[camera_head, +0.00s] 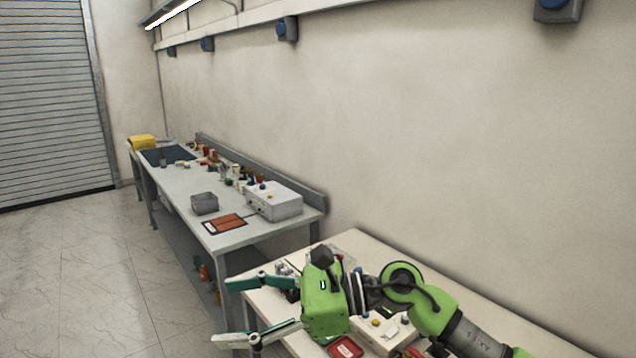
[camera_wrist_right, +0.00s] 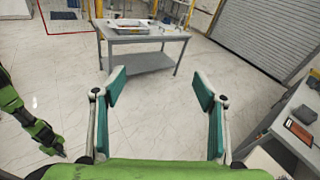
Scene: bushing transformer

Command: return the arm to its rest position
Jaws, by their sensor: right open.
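My right arm, green and black, reaches in from the lower right in the head view. My right gripper (camera_head: 222,314) points left, with its two green-padded fingers spread wide and nothing between them. It is at the left end of the near white table, and the arm hides part of that table. In the right wrist view the same gripper (camera_wrist_right: 160,92) shows both fingers apart, with open floor between them. A green and black arm part shows at the left edge of that view. My left gripper is not seen in the head view.
The near white table (camera_head: 352,240) holds a control box (camera_head: 376,336) and a red tray (camera_head: 345,347). A grey workbench (camera_head: 237,238) behind carries a bin (camera_head: 204,203), a white box (camera_head: 273,203) and small parts. Another table (camera_wrist_right: 145,39) stands across the floor. Tiled floor is clear between.

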